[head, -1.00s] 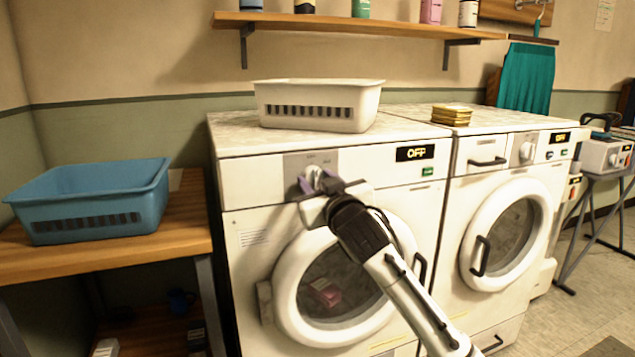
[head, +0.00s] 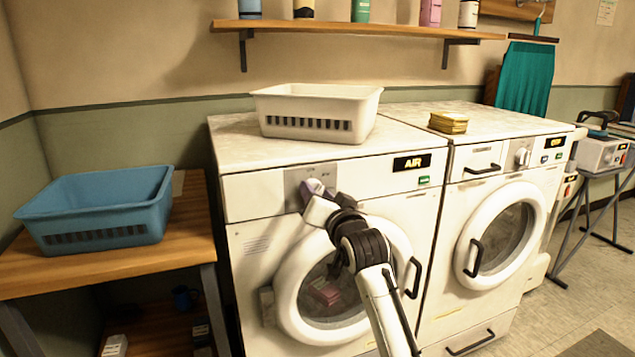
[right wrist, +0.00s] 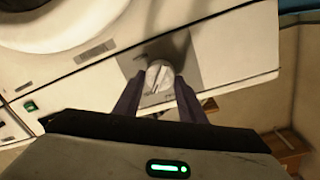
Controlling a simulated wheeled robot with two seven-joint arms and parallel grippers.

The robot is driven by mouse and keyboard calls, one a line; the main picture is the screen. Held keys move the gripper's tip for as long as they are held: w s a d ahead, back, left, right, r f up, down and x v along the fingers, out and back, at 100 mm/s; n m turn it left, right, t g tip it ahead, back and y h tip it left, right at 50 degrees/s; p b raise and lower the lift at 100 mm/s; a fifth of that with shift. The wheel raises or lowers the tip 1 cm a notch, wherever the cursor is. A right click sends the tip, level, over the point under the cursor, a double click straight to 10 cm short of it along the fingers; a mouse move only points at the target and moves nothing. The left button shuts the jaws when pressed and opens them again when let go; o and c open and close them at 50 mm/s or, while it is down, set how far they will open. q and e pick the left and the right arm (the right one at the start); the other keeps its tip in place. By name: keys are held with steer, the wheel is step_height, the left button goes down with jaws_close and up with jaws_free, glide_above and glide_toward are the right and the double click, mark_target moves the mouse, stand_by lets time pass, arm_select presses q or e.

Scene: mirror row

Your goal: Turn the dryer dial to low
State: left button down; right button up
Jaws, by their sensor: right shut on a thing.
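The dryer (head: 255,194) is the left white machine, with a round door (head: 300,290) that is closed. Its display (head: 412,162) reads AIR. Its dial sits on a grey panel and is mostly hidden by my gripper in the head view; in the right wrist view the white dial (right wrist: 158,76) shows clearly. My right gripper (head: 317,190) is at the dial, and its two fingers (right wrist: 156,88) stand on either side of it, shut on it. My left gripper is not in view.
A blue basket (head: 105,205) is on the wooden table at left. A second machine (head: 506,240) with its own dial (head: 521,156) stands at right. A shelf (head: 350,28) hangs above.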

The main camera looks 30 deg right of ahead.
steer(key=m+p, duration=0.2)
steer(key=p, duration=0.1)
steer(key=shift+d+r+m, duration=0.1)
steer(key=shift+r+m, duration=0.15)
steer(key=shift+m, duration=0.15)
steer(key=shift+m+p, duration=0.4)
steer(key=shift+p, duration=0.15)
steer(key=m+p, duration=0.2)
steer(key=p, duration=0.1)
steer(key=shift+m+y, duration=0.3)
steer(key=shift+d+f+m+p, duration=0.1)
steer(key=shift+m+p, duration=1)
arm_select(q)
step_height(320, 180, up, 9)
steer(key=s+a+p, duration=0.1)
steer(key=p, duration=0.1)
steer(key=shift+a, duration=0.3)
arm_select(e)
steer(key=shift+f+m+y, duration=0.2)
steer(key=shift+m+y, duration=0.1)
steer(key=shift+m, duration=1)
steer(key=o, duration=1)
